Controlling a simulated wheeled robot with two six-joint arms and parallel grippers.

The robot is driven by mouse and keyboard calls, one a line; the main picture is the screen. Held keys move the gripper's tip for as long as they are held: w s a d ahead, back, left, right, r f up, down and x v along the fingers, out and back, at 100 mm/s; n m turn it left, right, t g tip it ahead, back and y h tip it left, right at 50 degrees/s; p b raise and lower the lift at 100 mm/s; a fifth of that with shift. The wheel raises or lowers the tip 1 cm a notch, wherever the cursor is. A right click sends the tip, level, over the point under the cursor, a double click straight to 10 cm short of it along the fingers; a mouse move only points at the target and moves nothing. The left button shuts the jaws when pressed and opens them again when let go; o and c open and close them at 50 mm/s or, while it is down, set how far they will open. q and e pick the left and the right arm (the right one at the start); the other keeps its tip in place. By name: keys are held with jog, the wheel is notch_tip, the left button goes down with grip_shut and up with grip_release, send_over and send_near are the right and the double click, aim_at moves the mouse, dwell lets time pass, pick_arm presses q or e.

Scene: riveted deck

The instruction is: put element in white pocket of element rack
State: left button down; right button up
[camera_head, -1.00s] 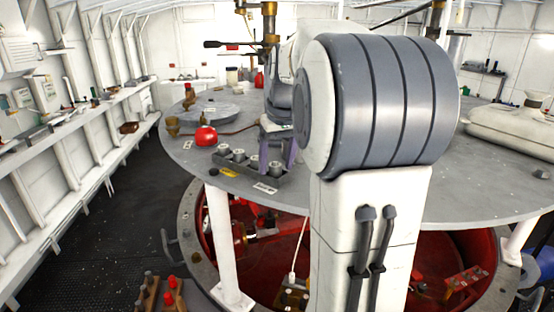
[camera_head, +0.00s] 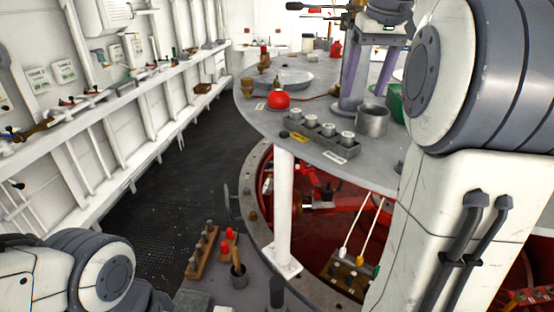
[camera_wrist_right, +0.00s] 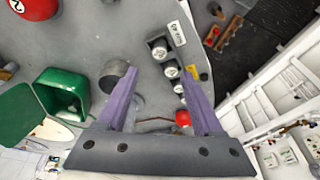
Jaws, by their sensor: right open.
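The element rack (camera_head: 322,143) is a grey strip near the front edge of the round table, with a yellow label and a white label. Several short cylinders with pale tops (camera_head: 328,129) stand along it; they also show in the right wrist view (camera_wrist_right: 171,70). I cannot tell which pocket is white. My right gripper (camera_head: 366,98) is open, its purple fingers pointing down behind and right of the rack. In the right wrist view its fingers (camera_wrist_right: 163,78) are apart with nothing held between them. My left gripper is out of view.
A grey metal cup (camera_head: 372,121) stands right of the rack, close to my right fingers. A green bin (camera_wrist_right: 65,92) with pale contents is beyond it. A red round object (camera_head: 278,100) sits left of the rack. Brown peg blocks (camera_head: 202,250) are at lower left.

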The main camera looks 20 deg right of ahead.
jog(key=w+a+f+n+g+y, duration=0.1)
jog(key=a+f+n, duration=0.1)
jog(key=a+f, duration=0.6)
jog(key=a+f+n+y, duration=0.1)
jog(key=a+f+n, duration=0.25)
jog(key=a, duration=0.85)
jog(key=s+a+f+n+g, duration=0.1)
jog(key=s+a+f+n, duration=0.1)
jog(key=s+a+f, duration=0.4)
jog(key=s+a+f+n+g, duration=0.1)
jog(key=s+a+f+n, duration=0.2)
jog(key=s+a+f, duration=0.3)
jog(key=s+f, duration=0.5)
jog(key=s, duration=0.1)
jog(key=shift+s+a, duration=0.35)
jog(key=shift+a, duration=0.05)
jog(key=shift+f, duration=0.1)
notch_tip(320, 180, down, 11)
jog(key=b, duration=1.1)
